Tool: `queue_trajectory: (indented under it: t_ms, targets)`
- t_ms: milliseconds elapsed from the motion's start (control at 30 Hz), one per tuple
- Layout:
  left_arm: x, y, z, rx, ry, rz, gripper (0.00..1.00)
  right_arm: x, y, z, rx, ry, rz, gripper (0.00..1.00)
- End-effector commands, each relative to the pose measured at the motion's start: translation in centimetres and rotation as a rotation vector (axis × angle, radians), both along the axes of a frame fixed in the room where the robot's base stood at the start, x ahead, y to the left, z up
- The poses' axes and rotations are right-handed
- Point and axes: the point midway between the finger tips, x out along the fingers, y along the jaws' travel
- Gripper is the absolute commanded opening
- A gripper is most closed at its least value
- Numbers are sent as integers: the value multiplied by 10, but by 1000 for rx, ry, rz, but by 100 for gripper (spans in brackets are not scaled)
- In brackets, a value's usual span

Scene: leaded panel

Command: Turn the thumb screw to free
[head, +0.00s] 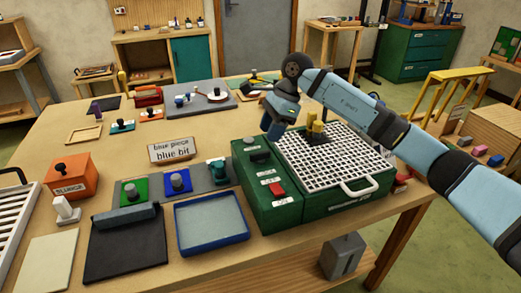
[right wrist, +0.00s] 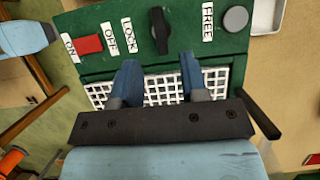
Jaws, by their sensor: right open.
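The thumb screw is a black knob with a bar handle (right wrist: 159,28) on the green control strip of the green box (head: 262,213). In the right wrist view its bar stands vertically, between the LOCK label (right wrist: 130,38) and the FREE label (right wrist: 207,22). It also shows small and dark in the head view (head: 258,155). My right gripper (right wrist: 157,66) is open and empty. Its two blue fingers point towards the knob, apart from it in the picture, one on each side of its line. In the head view it (head: 272,134) hangs above the box. My left gripper is not seen.
A red switch (right wrist: 89,44) and a grey round button (right wrist: 236,18) share the strip. A blue tray (head: 211,225) and a sign (head: 171,150) stand left of the box.

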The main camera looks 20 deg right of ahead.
Motion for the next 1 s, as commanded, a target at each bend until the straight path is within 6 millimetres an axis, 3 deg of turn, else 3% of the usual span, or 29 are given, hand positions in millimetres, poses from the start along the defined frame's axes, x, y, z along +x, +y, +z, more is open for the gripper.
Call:
queue_trajectory:
  t_ms: [100,300,500,767,933,1000]
  targets:
    - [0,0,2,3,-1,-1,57,-1,11,-23,2,3,1,40]
    - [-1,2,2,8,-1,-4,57,-1,22,-52,2,3,1,40]
    - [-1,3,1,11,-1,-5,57,-1,27,-63,2,0,0,40]
    - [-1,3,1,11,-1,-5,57,-1,27,-64,2,-1,0,40]
    - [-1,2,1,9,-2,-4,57,-1,27,-64,2,0,0,4]
    - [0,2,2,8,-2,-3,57,-1,27,-64,2,0,0,0]
